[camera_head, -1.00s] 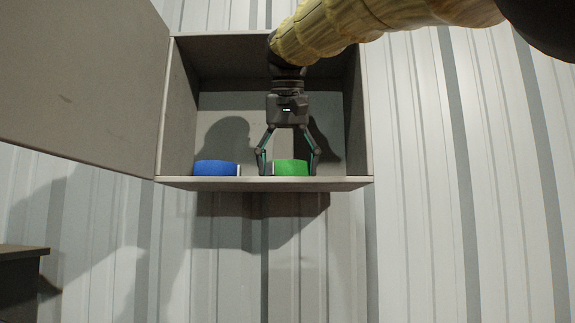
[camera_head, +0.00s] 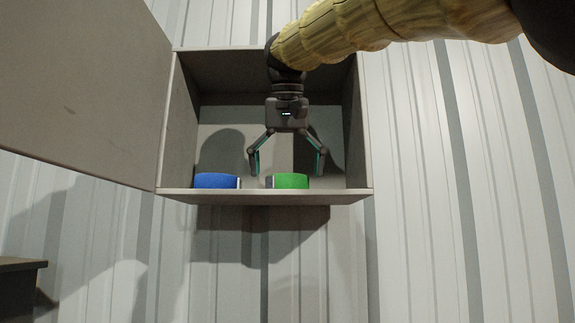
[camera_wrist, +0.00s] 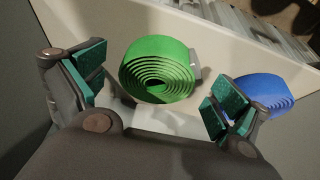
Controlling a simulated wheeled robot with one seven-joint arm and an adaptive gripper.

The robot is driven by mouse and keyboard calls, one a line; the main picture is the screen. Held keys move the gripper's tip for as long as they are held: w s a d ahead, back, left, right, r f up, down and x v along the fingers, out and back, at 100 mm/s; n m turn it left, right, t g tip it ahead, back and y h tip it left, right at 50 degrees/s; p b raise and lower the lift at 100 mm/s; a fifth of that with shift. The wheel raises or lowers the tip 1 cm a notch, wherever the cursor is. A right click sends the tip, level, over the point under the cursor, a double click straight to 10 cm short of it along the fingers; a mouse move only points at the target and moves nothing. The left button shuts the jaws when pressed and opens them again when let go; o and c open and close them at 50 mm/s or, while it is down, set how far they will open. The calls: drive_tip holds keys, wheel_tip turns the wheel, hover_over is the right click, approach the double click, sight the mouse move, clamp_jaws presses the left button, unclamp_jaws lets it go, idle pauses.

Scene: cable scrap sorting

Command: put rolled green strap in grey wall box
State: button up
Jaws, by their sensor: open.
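The rolled green strap (camera_head: 291,181) rests on the floor of the grey wall box (camera_head: 265,197), right of its middle. In the wrist view the green strap (camera_wrist: 158,70) shows as a spiral roll between and beyond my fingers. My gripper (camera_head: 288,172) is inside the box, pointing down, with its fingers spread wide on both sides of the strap. In the wrist view my gripper (camera_wrist: 150,90) is open, and the fingers look clear of the strap.
A rolled blue strap (camera_head: 217,181) lies in the box left of the green one; it also shows in the wrist view (camera_wrist: 262,91). The box door (camera_head: 85,100) stands open to the left. A dark surface (camera_head: 20,285) is at the lower left.

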sight(288, 189)
drive_tip(key=shift+s+d+f+b, duration=0.1)
drive_tip(key=shift+s+f+b, duration=0.05)
drive_tip(key=shift+s+b, duration=1.55)
drive_tip(key=s+b, duration=0.1)
drive_tip(key=s, duration=0.6)
drive_tip(key=shift+s, duration=0.15)
drive_tip(key=shift+s, duration=0.1)
